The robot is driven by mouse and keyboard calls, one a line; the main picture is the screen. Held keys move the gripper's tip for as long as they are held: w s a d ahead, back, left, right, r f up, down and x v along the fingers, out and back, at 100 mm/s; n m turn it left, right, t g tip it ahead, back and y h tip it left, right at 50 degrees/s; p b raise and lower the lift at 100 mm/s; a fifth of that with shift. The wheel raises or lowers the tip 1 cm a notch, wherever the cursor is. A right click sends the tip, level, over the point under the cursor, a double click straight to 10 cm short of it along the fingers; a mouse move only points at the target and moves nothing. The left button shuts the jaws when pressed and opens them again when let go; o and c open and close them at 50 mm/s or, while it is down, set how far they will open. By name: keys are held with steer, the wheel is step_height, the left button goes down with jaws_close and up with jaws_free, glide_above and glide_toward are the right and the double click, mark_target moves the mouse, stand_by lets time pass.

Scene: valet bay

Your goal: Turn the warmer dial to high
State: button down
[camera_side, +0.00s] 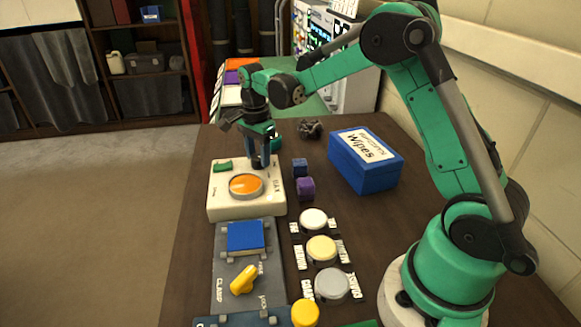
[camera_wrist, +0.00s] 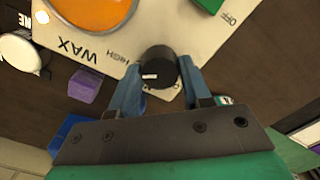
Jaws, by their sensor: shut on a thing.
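The wax warmer (camera_side: 225,208) is a cream box with a round pot of orange wax (camera_side: 246,185) and a green switch (camera_side: 222,165). Its black round dial (camera_wrist: 159,66) shows in the wrist view, with a short white mark at the left of its face. The printed HIGH label (camera_wrist: 126,58) lies just left of the dial, beside the word WAX. My gripper (camera_wrist: 160,82) has its blue fingers on both sides of the dial, shut on it. In the side view my gripper (camera_side: 260,163) reaches down at the warmer's back right and hides the dial.
Purple (camera_side: 305,189) and blue (camera_side: 299,168) blocks stand close to the warmer's right. A blue wipes box (camera_side: 366,160) is farther right. A grey clamp panel (camera_side: 230,281) with a yellow knob (camera_side: 243,280) lies in front, beside round-lidded pots (camera_side: 321,249). A dark crumpled thing (camera_side: 310,129) lies behind.

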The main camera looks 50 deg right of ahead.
mark_target(258, 156)
stand_by(0.3)
steer(key=shift+c, duration=2)
jaws_free()
steer(key=shift+r, duration=2.85)
